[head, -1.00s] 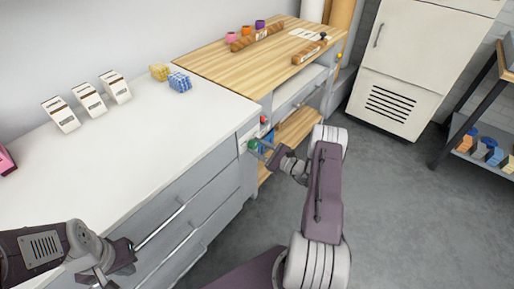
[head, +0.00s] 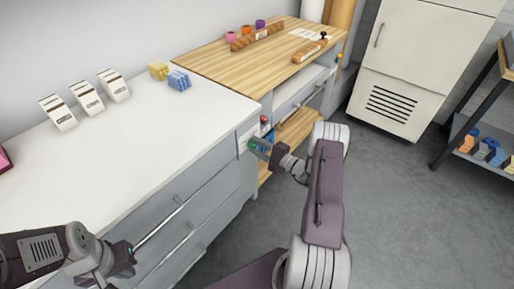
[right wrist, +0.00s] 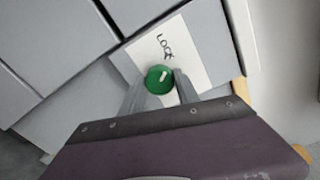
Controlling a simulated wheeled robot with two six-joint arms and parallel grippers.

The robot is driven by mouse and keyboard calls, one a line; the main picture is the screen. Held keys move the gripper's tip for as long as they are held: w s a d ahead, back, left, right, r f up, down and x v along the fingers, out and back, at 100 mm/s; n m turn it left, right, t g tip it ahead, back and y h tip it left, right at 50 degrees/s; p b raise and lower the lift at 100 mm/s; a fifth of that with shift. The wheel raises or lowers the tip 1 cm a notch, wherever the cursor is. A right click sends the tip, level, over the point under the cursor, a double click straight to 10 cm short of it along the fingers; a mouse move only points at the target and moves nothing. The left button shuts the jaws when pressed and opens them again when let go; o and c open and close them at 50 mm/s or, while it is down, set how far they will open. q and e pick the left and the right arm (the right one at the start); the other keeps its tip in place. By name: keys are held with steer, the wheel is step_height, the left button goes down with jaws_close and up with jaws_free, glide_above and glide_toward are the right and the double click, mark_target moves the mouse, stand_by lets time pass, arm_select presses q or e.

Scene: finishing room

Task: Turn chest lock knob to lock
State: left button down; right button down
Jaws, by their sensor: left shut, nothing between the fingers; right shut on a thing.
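The green lock knob (right wrist: 158,80) sits on a white plate (right wrist: 195,55) marked LOCK on the grey chest front. A white mark on the knob points up and slightly right, toward the lettering, in the right wrist view. My right gripper (right wrist: 160,86) is shut on the knob, one finger on each side. In the head view my right gripper (head: 258,147) is at the chest's far end and the knob (head: 253,145) shows only in part. My left gripper (head: 122,262) is shut and empty at lower left, near the chest's drawer fronts.
The white chest top (head: 120,160) holds several white packets (head: 87,97), a yellow block (head: 158,70) and a blue block (head: 179,80). A wooden-topped bench (head: 215,68) with loaves adjoins it. The floor (head: 390,220) to the right is clear up to the fridge (head: 405,60).

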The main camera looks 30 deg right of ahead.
steer(key=shift+f+n, duration=0.1)
steer(key=shift+n, duration=0.5)
stand_by(0.3)
steer(key=c, duration=0.9)
jaws_free()
steer(key=p+v, duration=0.1)
steer(key=v, duration=0.8)
